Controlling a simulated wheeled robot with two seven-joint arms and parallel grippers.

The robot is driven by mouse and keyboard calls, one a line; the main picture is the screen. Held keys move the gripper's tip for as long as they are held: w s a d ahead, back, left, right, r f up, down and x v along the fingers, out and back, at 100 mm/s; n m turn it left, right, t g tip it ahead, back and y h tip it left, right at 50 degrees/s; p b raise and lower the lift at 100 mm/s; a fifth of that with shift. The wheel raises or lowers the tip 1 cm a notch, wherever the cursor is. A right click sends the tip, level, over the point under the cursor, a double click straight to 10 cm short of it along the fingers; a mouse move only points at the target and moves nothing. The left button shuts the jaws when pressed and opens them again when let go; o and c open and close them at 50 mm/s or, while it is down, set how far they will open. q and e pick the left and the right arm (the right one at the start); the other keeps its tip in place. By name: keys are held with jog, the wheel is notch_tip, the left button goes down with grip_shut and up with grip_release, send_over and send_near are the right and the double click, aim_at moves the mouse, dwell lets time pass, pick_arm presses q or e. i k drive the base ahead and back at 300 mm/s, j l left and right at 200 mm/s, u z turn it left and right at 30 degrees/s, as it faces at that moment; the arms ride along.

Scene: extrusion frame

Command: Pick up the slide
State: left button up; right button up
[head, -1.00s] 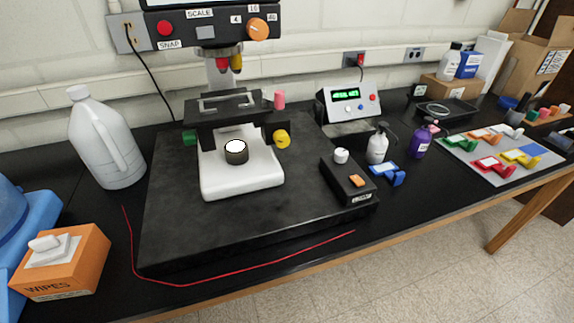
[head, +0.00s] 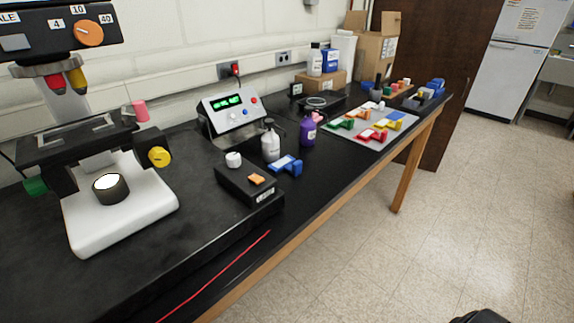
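Several coloured holders with pale labels, which may carry slides, are in view; I cannot tell which one is the slide. A blue holder (head: 287,165) lies on the black bench beside the bottles. A red holder (head: 373,136), a green holder (head: 341,124) and a yellow holder (head: 388,124) lie on a grey tray (head: 362,146). The microscope (head: 120,215) stands at the left, its upper part cut off by the frame. Neither gripper is in view.
A control box (head: 248,184) with a white knob, a white pump bottle (head: 270,146) and a purple bottle (head: 307,131) stand between microscope and tray. A red line (head: 220,272) runs along the bench front. Open tiled floor (head: 400,260) lies at the right.

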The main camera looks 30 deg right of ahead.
aim_at(288, 163)
jog(key=l+z, duration=0.15)
jog(key=l, duration=0.3)
jog(key=i+l+z, duration=0.1)
jog(key=l, duration=0.35)
jog(key=l+z, duration=0.15)
jog(key=l, duration=0.3)
jog(key=i+l+z, duration=0.1)
jog(key=l, duration=0.35)
jog(key=i, duration=0.05)
